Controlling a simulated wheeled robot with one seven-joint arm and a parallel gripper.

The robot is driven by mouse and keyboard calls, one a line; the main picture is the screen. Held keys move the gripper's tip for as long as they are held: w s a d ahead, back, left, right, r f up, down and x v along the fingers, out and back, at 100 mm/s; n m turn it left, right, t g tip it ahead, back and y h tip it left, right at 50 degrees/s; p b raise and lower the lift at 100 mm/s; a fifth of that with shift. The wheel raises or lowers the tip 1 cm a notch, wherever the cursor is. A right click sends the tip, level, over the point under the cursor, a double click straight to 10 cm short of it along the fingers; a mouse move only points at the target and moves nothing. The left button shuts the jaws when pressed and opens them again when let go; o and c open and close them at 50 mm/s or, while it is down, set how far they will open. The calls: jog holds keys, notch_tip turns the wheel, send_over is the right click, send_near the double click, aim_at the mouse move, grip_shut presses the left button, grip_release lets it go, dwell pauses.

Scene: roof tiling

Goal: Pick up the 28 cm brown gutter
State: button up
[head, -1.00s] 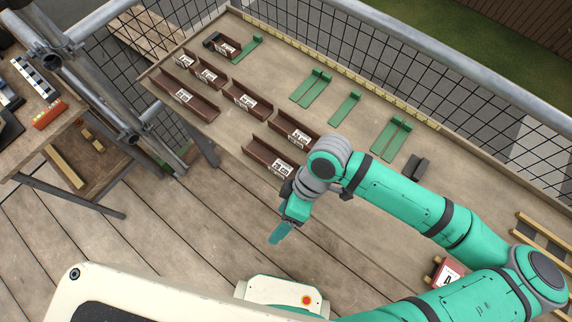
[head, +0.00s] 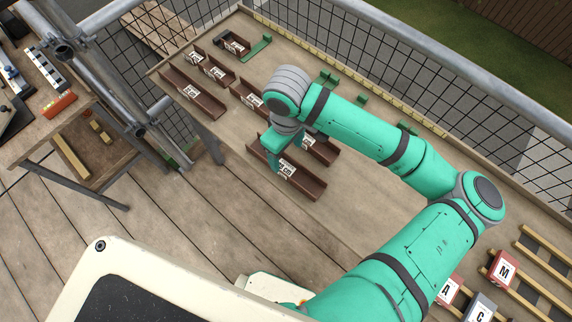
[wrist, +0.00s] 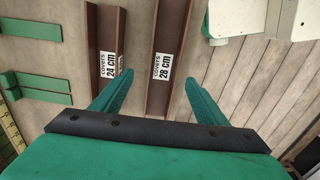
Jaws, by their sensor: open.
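The 28 cm brown gutter (wrist: 165,95) is a long brown channel with a white label reading "covers 28 cm". In the wrist view it runs between the two fingers of my gripper (wrist: 158,76), which is open and empty. I cannot tell how far the fingertips are above it. In the head view the gutter (head: 305,184) lies at the table's front edge, its left part partly hidden by my gripper (head: 276,160). A brown gutter labelled 24 cm (wrist: 107,90) lies beside it, to the left in the wrist view.
More brown gutters (head: 200,102) lie on the table (head: 350,200) to the left. Green pieces (head: 257,48) lie toward the back, some hidden by my arm. Lettered blocks (head: 503,268) and wooden slats stand at the right. A mesh railing (head: 400,70) runs behind.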

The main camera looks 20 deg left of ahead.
aim_at(285, 168)
jog(key=shift+s+a+f, duration=0.1)
jog(key=shift+s+f, duration=0.05)
jog(key=shift+f, duration=1.55)
jog(key=shift+s+f, duration=0.1)
jog(key=shift+f, duration=1.55)
jog(key=shift+c, duration=0.3)
jog(key=c, duration=1.2)
jog(key=shift+r, duration=0.1)
